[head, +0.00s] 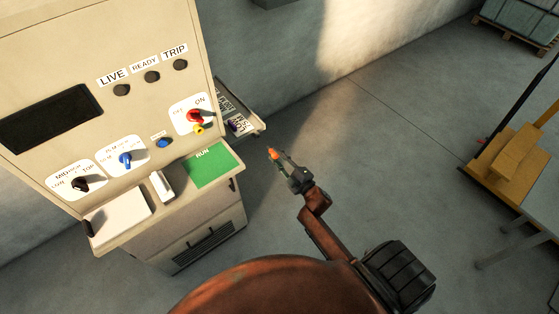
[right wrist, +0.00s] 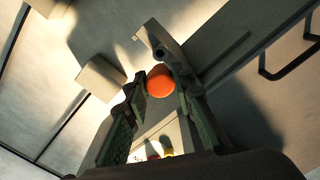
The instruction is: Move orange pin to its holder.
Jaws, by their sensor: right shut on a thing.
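The orange pin (head: 272,152) is at the tip of my right gripper (head: 279,161) in the head view, in the air to the right of the cabinet. In the right wrist view, its round orange end (right wrist: 161,81) shows between the two fingers, which are shut on it. A narrow side shelf (head: 251,122) with white labels and a small purple piece sticks out from the cabinet's right side, up and left of the pin and apart from it. I cannot make out which part of it is the orange pin's holder. My left gripper is not in view.
The beige cabinet (head: 60,150) carries knobs, a red switch (head: 195,116), a dark screen (head: 50,118) and a ledge with a green RUN plate (head: 211,166). A yellow cart (head: 512,170) stands at the right. The floor between them is clear.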

